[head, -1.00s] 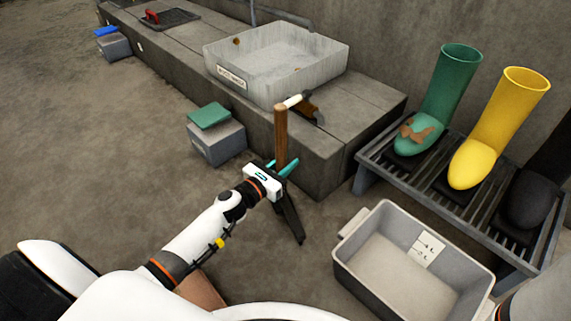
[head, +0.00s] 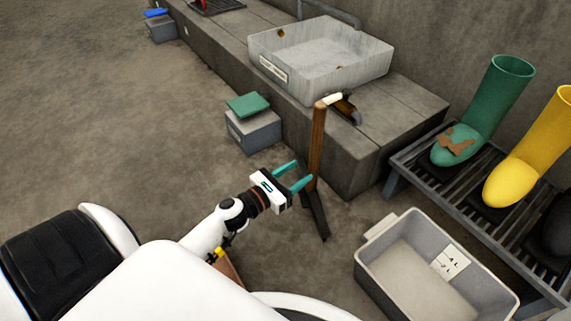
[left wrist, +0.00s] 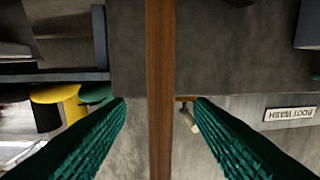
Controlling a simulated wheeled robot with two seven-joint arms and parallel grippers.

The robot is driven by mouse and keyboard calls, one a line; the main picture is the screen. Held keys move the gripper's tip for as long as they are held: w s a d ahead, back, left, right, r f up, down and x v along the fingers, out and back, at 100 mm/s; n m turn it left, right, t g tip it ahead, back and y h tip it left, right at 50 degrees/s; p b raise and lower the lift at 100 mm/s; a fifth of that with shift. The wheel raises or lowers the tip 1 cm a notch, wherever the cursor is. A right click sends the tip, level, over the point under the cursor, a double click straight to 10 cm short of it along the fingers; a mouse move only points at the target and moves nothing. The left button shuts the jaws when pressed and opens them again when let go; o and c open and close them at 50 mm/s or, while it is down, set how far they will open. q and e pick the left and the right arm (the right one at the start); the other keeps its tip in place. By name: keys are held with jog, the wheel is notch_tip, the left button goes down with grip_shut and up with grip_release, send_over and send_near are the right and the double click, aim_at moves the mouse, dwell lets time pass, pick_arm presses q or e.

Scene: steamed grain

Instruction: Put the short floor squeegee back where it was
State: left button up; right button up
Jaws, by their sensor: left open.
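The short floor squeegee stands nearly upright at the near corner of the concrete ledge, with a brown wooden handle (head: 317,150) and a dark foot (head: 318,218) on the floor. My left gripper (head: 298,176) is open, its teal fingers pointing at the lower handle. In the left wrist view the handle (left wrist: 160,90) runs between the two green fingers (left wrist: 160,108), with a gap on either side. I cannot tell whether the handle is still between the fingertips or just beyond them. My right gripper is not in view.
The concrete ledge (head: 385,135) carries a stone basin (head: 275,68) and a white-and-brown brush-like tool (head: 345,108). A grey box with a green lid (head: 250,105) stands left. A grey bin (head: 378,265) and a boot rack (head: 395,185) stand right.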

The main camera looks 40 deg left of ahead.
pick_arm(q)
jog(key=shift+v, duration=1.9)
